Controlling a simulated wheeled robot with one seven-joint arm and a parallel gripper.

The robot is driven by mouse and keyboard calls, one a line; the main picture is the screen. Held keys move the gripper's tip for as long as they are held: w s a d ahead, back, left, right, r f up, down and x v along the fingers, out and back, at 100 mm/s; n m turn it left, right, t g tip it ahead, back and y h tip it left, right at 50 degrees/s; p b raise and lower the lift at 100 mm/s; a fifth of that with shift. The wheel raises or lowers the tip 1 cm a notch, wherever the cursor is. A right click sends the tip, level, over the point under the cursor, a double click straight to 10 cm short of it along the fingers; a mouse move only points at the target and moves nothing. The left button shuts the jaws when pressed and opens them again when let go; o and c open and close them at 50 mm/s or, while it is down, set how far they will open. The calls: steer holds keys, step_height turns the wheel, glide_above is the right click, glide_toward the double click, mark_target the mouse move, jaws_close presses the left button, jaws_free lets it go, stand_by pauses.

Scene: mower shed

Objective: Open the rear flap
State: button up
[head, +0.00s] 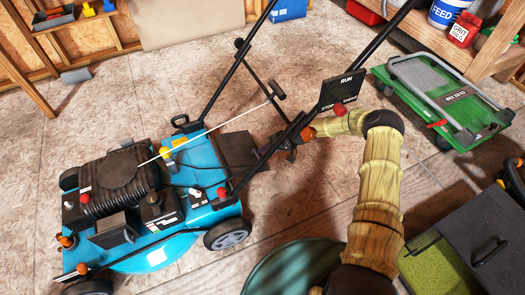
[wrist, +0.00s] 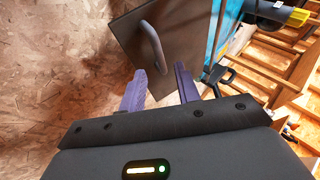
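The blue mower (head: 150,205) stands on the floor at the left of the head view, its rear toward my arm. Its rear flap (head: 236,150) is a dark panel at the back. In the wrist view the flap (wrist: 182,42) fills the upper middle and carries a grey curved handle (wrist: 152,46). My gripper (wrist: 160,72) is open, with two purple fingers pointing at the flap. The lower end of the handle shows between the fingertips; I cannot tell whether they touch it. In the head view my gripper (head: 284,148) is small and partly hidden beside the mower's push bar.
The push bar (head: 237,75) and its run/stop panel (head: 342,91) rise close to my arm. A green cart (head: 440,100) stands at the right. A dark lidded box (head: 490,240) sits at the lower right. A round green bin (head: 290,268) is at the bottom.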

steer(key=p+v, duration=0.2)
steer(key=v, duration=0.6)
steer(key=shift+d+r, duration=0.2)
steer(key=shift+r, duration=0.05)
steer(key=shift+a, duration=0.1)
